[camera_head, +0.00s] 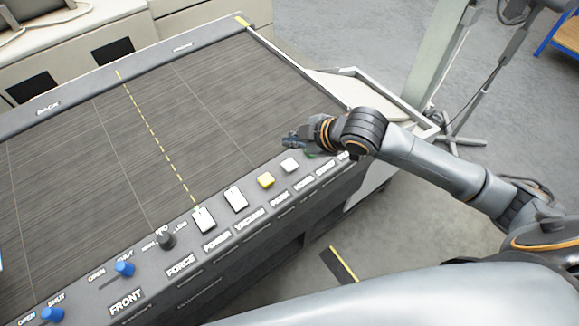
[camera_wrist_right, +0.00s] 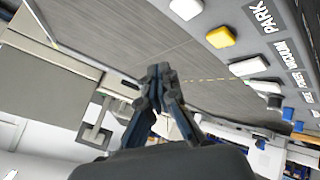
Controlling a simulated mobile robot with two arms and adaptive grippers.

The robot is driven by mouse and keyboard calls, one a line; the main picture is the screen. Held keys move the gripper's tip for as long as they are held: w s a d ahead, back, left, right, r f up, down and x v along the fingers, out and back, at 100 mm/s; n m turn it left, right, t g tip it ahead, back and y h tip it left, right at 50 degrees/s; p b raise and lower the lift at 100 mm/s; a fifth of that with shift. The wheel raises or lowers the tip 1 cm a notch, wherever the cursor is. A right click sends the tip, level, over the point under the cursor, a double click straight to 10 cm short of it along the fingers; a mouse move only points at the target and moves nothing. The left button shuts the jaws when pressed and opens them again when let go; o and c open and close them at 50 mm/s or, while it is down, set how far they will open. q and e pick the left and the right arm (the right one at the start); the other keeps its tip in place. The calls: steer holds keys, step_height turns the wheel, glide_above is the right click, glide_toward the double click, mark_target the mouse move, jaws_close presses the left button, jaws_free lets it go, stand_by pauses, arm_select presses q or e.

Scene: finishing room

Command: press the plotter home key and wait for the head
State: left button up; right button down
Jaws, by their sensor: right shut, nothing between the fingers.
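The plotter (camera_head: 85,150) has a dark ribbed bed and a grey front panel with a row of keys. The home key (camera_head: 290,164) is a small white square above the HOME label; it also shows at the top of the right wrist view (camera_wrist_right: 187,9). My right gripper (camera_head: 288,141) is shut and empty, above the bed's front edge just behind the home key in the head view. Its closed fingers (camera_wrist_right: 158,74) show apart from the key in the wrist view. No plotter head can be made out. My left gripper is out of view.
The yellow PARK key (camera_head: 266,180) is left of the home key, then white VACUUM (camera_head: 236,199) and POWER (camera_head: 204,219) switches. A black FORCE knob (camera_head: 166,240) and blue valve knobs (camera_head: 124,268) are farther left. A green key (camera_head: 309,155) is partly hidden by my right gripper.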

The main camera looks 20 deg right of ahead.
steer(key=b, duration=0.4)
glide_above(292, 166)
step_height(292, 166, down, 5)
steer(key=shift+r, duration=0.2)
steer(key=shift+f, duration=0.9)
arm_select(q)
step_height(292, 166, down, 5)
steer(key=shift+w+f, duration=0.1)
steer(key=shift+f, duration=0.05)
arm_select(e)
steer(key=shift+f, duration=0.15)
steer(key=shift+f, duration=0.25)
steer(key=shift+f, duration=0.6)
stand_by(0.3)
steer(key=shift+r, duration=0.1)
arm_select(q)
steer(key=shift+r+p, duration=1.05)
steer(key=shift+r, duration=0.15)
arm_select(e)
steer(key=shift+r, duration=0.9)
